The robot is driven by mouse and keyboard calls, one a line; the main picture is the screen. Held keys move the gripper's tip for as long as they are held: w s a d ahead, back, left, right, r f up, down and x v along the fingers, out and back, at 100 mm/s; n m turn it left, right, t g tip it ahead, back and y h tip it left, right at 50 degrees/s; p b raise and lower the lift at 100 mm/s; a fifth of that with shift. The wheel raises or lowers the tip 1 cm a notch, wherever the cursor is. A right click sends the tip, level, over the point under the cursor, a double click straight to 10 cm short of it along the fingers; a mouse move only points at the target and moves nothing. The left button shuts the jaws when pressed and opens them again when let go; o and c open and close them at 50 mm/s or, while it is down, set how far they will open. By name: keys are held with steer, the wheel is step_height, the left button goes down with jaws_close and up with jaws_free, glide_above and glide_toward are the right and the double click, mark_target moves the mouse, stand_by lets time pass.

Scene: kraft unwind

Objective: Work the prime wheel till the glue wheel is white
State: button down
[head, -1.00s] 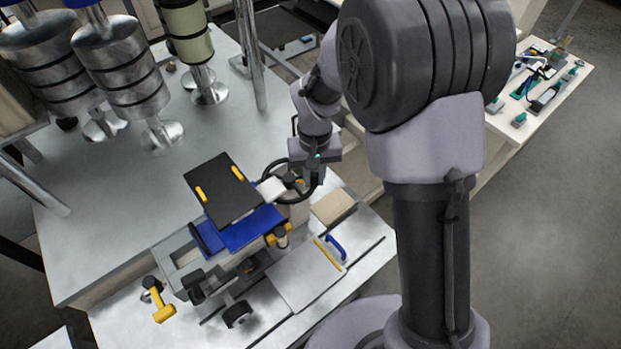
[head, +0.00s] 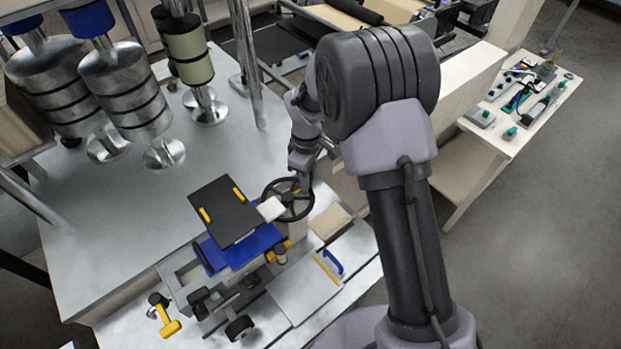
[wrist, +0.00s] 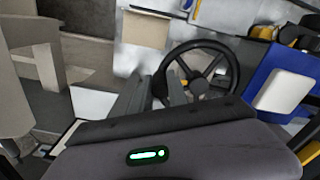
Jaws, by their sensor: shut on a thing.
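The prime wheel, a black spoked handwheel (head: 288,216), is at the right side of the blue and grey machine in the head view. It also shows in the wrist view (wrist: 231,82). My gripper (wrist: 158,92) is shut on the wheel's rim, at its left side in the wrist view. In the head view my gripper (head: 304,184) is at the wheel's upper right, and its fingers are partly hidden. A small dark wheel (head: 239,327) with a grey hub is at the machine's front. It may be the glue wheel; I see no white on it.
A black panel (head: 229,212) with yellow grips covers part of the machine. A yellow-handled tool (head: 169,326) lies at the front left. A blue handle (head: 334,263) is on the metal plate. Steel rollers (head: 125,90) hang at the back left. A side table (head: 509,143) holds several tools.

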mark_target(289, 177)
steer(key=n, duration=0.1)
steer(key=w+a+n+p, duration=0.1)
steer(key=shift+w+r+n, duration=0.1)
steer(key=shift+w+n, duration=0.05)
steer(key=shift+n, duration=0.25)
steer(key=n, duration=0.1)
steer(key=w+a+n+p, duration=0.1)
steer(key=shift+a+n, duration=0.2)
steer(key=shift+n, duration=0.2)
steer(key=shift+w+a+n+p, duration=0.25)
steer(key=shift+a+n, duration=0.4)
steer(key=shift+n, duration=0.55)
steer(key=shift+w+a+n+p, duration=0.1)
steer(key=shift+a+n+p, duration=0.4)
steer(key=shift+n, duration=0.7)
steer(key=shift+a, duration=0.15)
steer(key=c, duration=1.3)
jaws_free()
